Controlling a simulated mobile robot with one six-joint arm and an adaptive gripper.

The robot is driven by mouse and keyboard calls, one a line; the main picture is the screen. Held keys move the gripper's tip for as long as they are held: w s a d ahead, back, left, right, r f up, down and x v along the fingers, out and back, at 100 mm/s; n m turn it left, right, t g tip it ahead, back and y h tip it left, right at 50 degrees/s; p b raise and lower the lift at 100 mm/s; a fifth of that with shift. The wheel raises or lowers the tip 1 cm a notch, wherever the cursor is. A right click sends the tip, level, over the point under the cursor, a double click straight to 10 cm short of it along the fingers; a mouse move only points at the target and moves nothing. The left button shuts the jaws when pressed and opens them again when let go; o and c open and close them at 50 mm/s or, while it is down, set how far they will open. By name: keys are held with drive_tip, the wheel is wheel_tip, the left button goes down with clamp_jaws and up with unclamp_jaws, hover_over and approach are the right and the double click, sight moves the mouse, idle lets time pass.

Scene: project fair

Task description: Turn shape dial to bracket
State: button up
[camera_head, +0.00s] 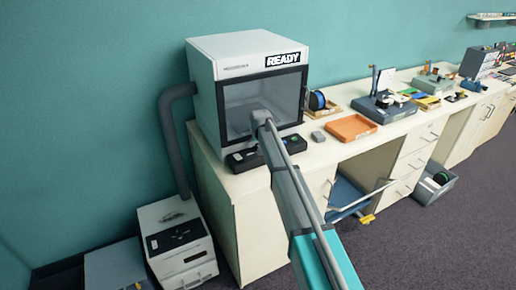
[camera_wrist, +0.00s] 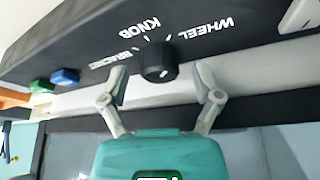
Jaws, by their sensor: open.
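The black shape dial (camera_wrist: 158,62) sits on a dark control panel (camera_wrist: 95,42) in the wrist view, where the lettering appears upside down. The labels WHEEL and KNOB read clearly; a third label left of the dial is partly covered by my left finger. A small pale mark shows on the dial, but its setting is unclear. My gripper (camera_wrist: 160,73) is open, with one finger on each side of the dial and gaps visible. In the head view the white machine (camera_head: 212,70) shows a READY sign, and my arm hides the dial.
A blue button (camera_wrist: 65,77) and a green button (camera_wrist: 41,86) are on the panel left of the dial. An orange tray (camera_head: 351,128) and a blue spool (camera_head: 317,100) are on the counter right of the machine. A grey hose (camera_head: 170,140) runs down its left side.

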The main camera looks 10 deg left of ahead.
drive_tip(key=shift+f, duration=0.1)
drive_tip(key=shift+c, duration=0.2)
clamp_jaws()
drive_tip(key=shift+a, duration=0.1)
